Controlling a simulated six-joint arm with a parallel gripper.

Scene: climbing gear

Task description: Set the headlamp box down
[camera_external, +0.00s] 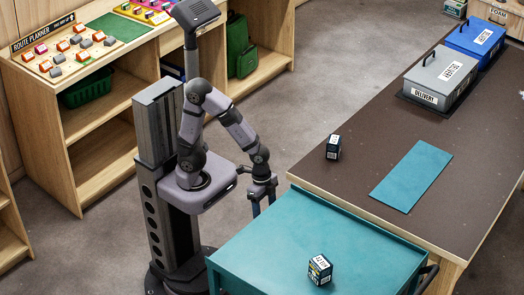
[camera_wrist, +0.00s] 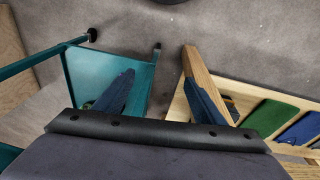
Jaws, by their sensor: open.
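Two small dark boxes with white labels are in the external view, and I cannot read which is the headlamp box. One dark box (camera_external: 333,147) stands on the brown tabletop near its left edge. The other box (camera_external: 320,269), with some yellow on it, stands on the teal cart top (camera_external: 262,247). My gripper (camera_external: 264,207) points down beside the cart's back left edge, apart from both boxes.
The brown table (camera_external: 290,177) holds a teal mat (camera_external: 412,175), a grey delivery bin (camera_external: 440,78) and a blue bin (camera_external: 475,42). Bare tabletop lies around the mat. Wooden shelves (camera_external: 100,150) with a route planner board (camera_external: 65,50) stand behind my arm.

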